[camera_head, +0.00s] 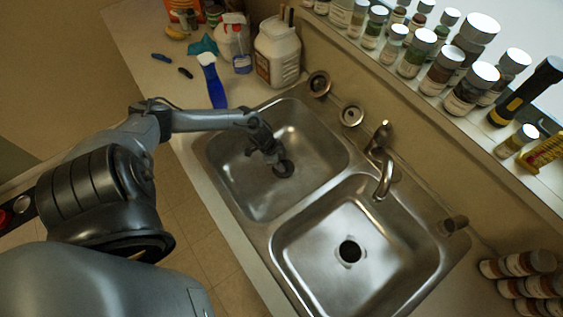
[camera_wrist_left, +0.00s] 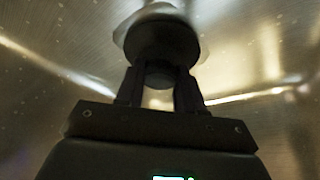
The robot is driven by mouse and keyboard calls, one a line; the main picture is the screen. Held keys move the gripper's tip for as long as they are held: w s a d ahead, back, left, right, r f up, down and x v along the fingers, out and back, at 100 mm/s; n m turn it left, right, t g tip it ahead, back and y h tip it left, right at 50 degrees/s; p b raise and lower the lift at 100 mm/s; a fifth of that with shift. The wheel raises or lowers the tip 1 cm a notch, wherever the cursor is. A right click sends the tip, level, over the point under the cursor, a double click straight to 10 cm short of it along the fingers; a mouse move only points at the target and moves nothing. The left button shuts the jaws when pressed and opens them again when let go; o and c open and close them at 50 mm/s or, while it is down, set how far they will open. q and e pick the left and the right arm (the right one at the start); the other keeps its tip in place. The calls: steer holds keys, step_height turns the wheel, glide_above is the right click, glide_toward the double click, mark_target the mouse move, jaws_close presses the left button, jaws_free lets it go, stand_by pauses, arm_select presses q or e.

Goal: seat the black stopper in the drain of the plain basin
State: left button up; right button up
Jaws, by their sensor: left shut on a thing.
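The black stopper (camera_head: 284,169) is at the floor of the upper-left basin (camera_head: 232,193). My left gripper (camera_head: 274,156) reaches down into that basin and is shut on the stopper. In the left wrist view the stopper (camera_wrist_left: 162,42) is a dark disc held by its knob between the two fingers (camera_wrist_left: 160,85). A pale round rim, seemingly the drain (camera_wrist_left: 143,14), shows just beyond the disc. The stopper covers most of it, so I cannot tell whether the stopper is in the drain or just above it. My right gripper is not in view.
The lower-right basin (camera_head: 310,248) has an open dark drain hole (camera_head: 350,251) and is empty. The faucet (camera_head: 382,165) stands behind the divider. Several jars line the back ledge.

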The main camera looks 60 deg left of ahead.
arm_select(q)
steer(key=shift+f, duration=0.3)
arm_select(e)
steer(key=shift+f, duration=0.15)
arm_select(q)
steer(key=o, duration=1.1)
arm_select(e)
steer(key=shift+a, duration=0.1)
arm_select(q)
steer(key=shift+r, duration=0.1)
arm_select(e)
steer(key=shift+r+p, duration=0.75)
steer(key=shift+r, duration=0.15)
arm_select(q)
steer(key=v, duration=1)
steer(key=shift+s+a+r, duration=0.1)
steer(key=shift+r, duration=0.2)
